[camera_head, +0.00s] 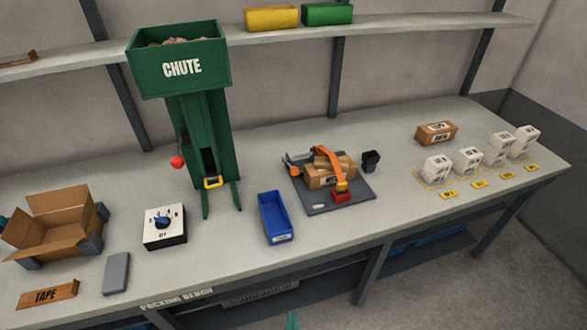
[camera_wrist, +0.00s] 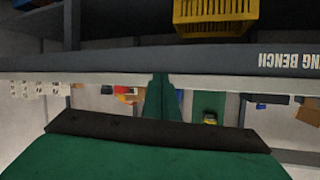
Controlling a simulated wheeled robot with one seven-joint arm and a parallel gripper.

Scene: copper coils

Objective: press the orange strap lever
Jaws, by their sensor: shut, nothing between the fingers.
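The orange strap lever (camera_head: 330,159) slopes over a brown parcel (camera_head: 322,179) on a dark grey plate (camera_head: 358,197) in the head view. A yellow-and-red block (camera_head: 342,195) sits at its lower front end. In the wrist view, which looks upside down, small red and orange shapes (camera_wrist: 125,92) show left of my gripper, too small to make out. My green gripper (camera_wrist: 162,78) is shut and empty in front of the bench edge, apart from the lever.
A blue bin (camera_head: 276,218) stands left of the plate, then the tall green chute (camera_head: 200,125) and a dial box (camera_head: 164,228). A black holder (camera_head: 371,160) stands right of the plate. White boxes (camera_head: 468,160) line the right. The bench's front right is clear.

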